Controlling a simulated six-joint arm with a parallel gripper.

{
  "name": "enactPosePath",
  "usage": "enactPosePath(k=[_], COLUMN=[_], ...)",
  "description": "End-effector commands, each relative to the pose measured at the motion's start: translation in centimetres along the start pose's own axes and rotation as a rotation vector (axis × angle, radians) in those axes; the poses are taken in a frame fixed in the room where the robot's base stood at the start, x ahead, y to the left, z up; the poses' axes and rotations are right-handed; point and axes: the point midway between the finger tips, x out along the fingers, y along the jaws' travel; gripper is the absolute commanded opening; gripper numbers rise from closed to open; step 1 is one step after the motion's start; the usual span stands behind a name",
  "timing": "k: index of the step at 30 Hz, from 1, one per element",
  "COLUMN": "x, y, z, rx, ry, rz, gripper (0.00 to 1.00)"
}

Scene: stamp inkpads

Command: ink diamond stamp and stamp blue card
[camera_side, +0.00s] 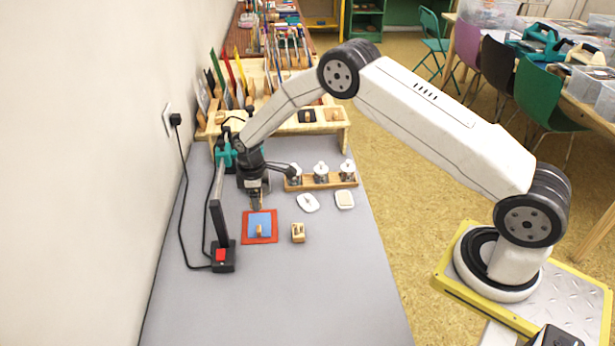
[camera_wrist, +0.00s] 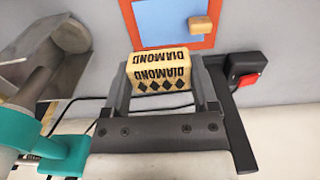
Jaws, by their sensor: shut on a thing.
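My gripper (camera_side: 256,198) is shut on the diamond stamp (camera_wrist: 160,70), a wooden block marked "DIAMOND" with a row of black diamonds. In the wrist view the stamp sits between the two fingers of my gripper (camera_wrist: 162,80). The blue card (camera_side: 261,219) lies on a red-orange mat (camera_side: 246,238), just in front of my gripper. Both the card (camera_wrist: 160,20) and the mat (camera_wrist: 130,22) show in the wrist view. A small wooden block (camera_side: 259,231) is on the card. Two white inkpads (camera_side: 308,203) (camera_side: 345,199) lie to the right; no ink colour is clear.
Another wooden stamp (camera_side: 298,232) stands right of the mat. A wooden rack (camera_side: 321,184) with three white-topped items is behind the inkpads. A black stand with a red button (camera_side: 221,255) is at the left, near the wall. The front of the grey table is clear.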

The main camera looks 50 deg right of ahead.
Motion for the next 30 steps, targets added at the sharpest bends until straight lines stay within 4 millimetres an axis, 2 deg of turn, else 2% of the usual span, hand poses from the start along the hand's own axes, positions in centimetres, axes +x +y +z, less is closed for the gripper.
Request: enactPosePath(k=[11,30], x=[0.9,5.4], y=[0.0,0.0], z=[0.1,0.1], rx=[-0.001,-0.002], ry=[-0.001,0.001], rz=[-0.001,-0.001], gripper=[0.38,0.38])
